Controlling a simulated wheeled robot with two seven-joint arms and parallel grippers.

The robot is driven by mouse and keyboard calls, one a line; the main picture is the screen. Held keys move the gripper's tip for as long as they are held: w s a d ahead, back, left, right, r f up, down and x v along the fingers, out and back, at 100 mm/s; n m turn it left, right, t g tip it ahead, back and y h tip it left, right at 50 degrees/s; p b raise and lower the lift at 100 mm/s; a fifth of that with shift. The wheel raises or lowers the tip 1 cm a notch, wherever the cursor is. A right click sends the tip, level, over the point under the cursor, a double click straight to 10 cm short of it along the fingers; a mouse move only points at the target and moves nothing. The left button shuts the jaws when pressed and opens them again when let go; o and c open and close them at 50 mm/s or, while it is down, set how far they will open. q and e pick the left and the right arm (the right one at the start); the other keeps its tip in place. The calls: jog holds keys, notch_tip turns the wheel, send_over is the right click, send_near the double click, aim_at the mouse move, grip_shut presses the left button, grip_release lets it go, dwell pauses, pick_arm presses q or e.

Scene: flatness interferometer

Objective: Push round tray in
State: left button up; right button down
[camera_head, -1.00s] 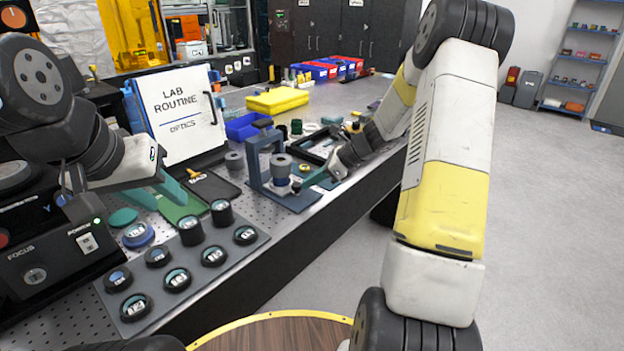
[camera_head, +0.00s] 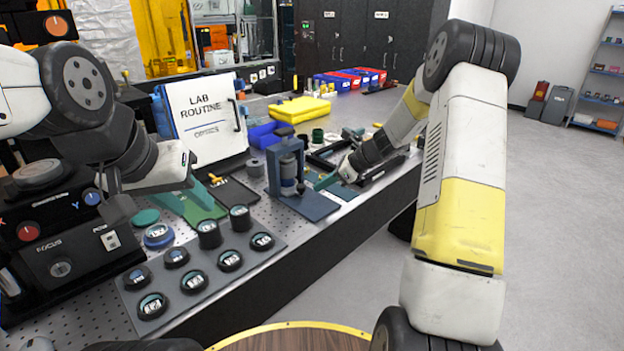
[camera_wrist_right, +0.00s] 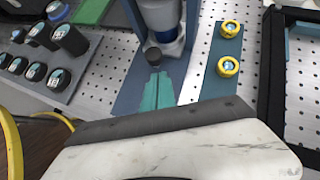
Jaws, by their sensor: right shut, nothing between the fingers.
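The round tray (camera_wrist_right: 168,48) is a pale, low disc with a dark knob (camera_wrist_right: 153,55) at its front, partly hidden under a grey cylinder. It sits within the blue-grey arch stand (camera_head: 273,170) on the bench. My right gripper (camera_head: 322,183) is shut and empty, in front of the stand. In the right wrist view its green fingertips (camera_wrist_right: 156,72) lie together right at the knob and appear to touch it. My left gripper (camera_head: 192,205) hangs at the left by the white binder, its jaws unclear against green surfaces.
A grey plate with several dark lens holders (camera_head: 192,282) lies left of the stand. Two yellow-ringed pieces (camera_wrist_right: 229,67) sit on a blue strip right of my right fingers, beside a black frame (camera_wrist_right: 272,80). A round wooden top (camera_head: 300,338) is at the bottom.

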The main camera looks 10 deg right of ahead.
jog(key=d+f+v, duration=0.1)
jog(key=v, duration=1)
jog(key=s+a+r+n+h, duration=0.2)
jog(key=s+a+r+n, duration=0.1)
jog(key=s+r+n, duration=0.3)
jog(key=s+a+r+n+h, duration=0.1)
jog(key=s+a+r+n, duration=0.3)
jog(key=s, duration=0.4)
jog(key=s+r+n+t+h, duration=0.2)
jog(key=s+r+n+h, duration=0.1)
jog(key=s+n, duration=1)
jog(key=s+d, duration=0.1)
jog(key=s, duration=0.3)
jog(key=shift+r+n+h, duration=0.2)
jog(key=shift+n+h, duration=0.1)
jog(key=shift+s, duration=0.15)
